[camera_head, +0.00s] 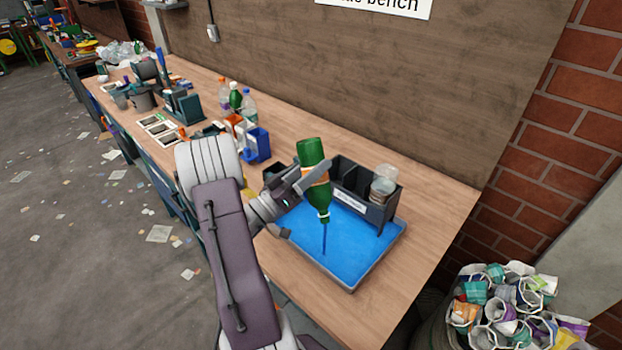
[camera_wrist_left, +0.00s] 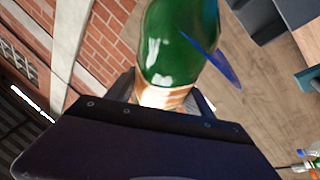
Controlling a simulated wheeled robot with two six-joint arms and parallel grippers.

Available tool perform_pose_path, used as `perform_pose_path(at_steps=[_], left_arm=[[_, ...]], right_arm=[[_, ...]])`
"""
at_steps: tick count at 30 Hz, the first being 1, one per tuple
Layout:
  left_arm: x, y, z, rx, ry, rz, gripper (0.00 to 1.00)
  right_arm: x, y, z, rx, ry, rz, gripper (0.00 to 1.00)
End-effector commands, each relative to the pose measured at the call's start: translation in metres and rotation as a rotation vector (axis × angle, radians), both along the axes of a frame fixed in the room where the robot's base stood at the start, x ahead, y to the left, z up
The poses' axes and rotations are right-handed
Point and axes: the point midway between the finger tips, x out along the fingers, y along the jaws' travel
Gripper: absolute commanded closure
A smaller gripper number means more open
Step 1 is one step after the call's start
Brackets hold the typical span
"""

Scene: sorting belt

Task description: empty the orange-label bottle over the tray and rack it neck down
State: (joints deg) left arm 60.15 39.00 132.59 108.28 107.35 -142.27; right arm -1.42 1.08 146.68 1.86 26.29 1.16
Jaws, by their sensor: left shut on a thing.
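The green bottle with an orange label (camera_head: 312,151) is held neck down over the tray with blue inside (camera_head: 352,284). A thin dark blue stream runs from its mouth down to the tray. My left gripper (camera_head: 317,178) is shut around the bottle at its label. In the left wrist view the bottle's green base (camera_wrist_left: 172,45) and part of the label show between the fingers, with a blue streak beside it. The dark rack (camera_head: 346,200) stands at the tray's back edge, with a label on its front and a clear container (camera_head: 383,186) at its right end. My right gripper is not in view.
Several bottles (camera_head: 236,97) and a blue bin (camera_head: 257,146) stand farther left on the wooden bench (camera_head: 440,212). The bench right of the tray is clear. A bin heaped with crushed cups and cans (camera_head: 505,300) stands at the lower right.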

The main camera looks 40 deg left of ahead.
Motion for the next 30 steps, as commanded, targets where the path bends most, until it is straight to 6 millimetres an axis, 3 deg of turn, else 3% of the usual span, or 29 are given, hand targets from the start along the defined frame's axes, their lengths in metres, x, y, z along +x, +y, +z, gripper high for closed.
perform_pose_path(at_steps=[1,15,21,30], left_arm=[[-0.001,-0.002,-0.007,0.032,-0.015,0.000,0.83],[-0.010,-0.022,0.003,0.328,-0.153,0.000,0.84],[-0.013,-0.027,0.009,0.409,-0.190,0.001,0.84],[-0.013,-0.029,0.014,0.433,-0.201,0.001,0.84]], right_arm=[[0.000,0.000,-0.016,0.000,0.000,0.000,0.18],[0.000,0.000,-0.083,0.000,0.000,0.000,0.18],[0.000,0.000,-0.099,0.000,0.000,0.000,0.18],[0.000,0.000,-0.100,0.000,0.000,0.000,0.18]])
